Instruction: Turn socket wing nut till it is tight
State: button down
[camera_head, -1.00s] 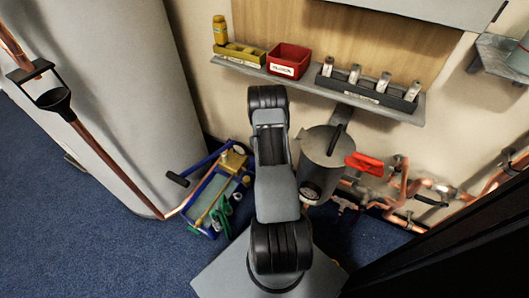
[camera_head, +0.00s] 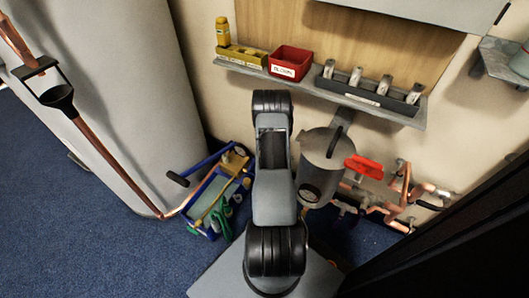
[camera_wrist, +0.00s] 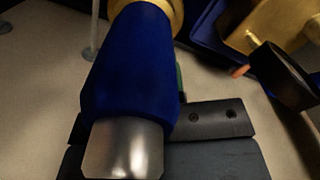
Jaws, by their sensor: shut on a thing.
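My gripper (camera_wrist: 172,125) shows in the wrist view as dark bars with screws along the bottom. It is shut on a blue cylinder (camera_wrist: 130,75) with a bare silver end (camera_wrist: 124,150) and a brass-coloured part at its far end. I cannot make out separate wings, so I cannot tell whether this is the socket wing nut or its tightness.
A grey canister (camera_head: 322,160) stands close right of my arm, with a red valve handle (camera_head: 365,167) and copper pipes (camera_head: 395,200) beyond. A shelf (camera_head: 340,98) holds a red bin (camera_head: 290,62). A large grey tank (camera_head: 130,110) stands left. Blue carpet is free at lower left.

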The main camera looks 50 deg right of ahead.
jog(key=shift+s, duration=0.1)
jog(key=c, duration=1.2)
grip_release()
jog(key=shift+d, duration=0.1)
jog(key=shift+r+p, duration=1.5)
jog(key=shift+r, duration=2.2)
jog(key=shift+r, duration=0.1)
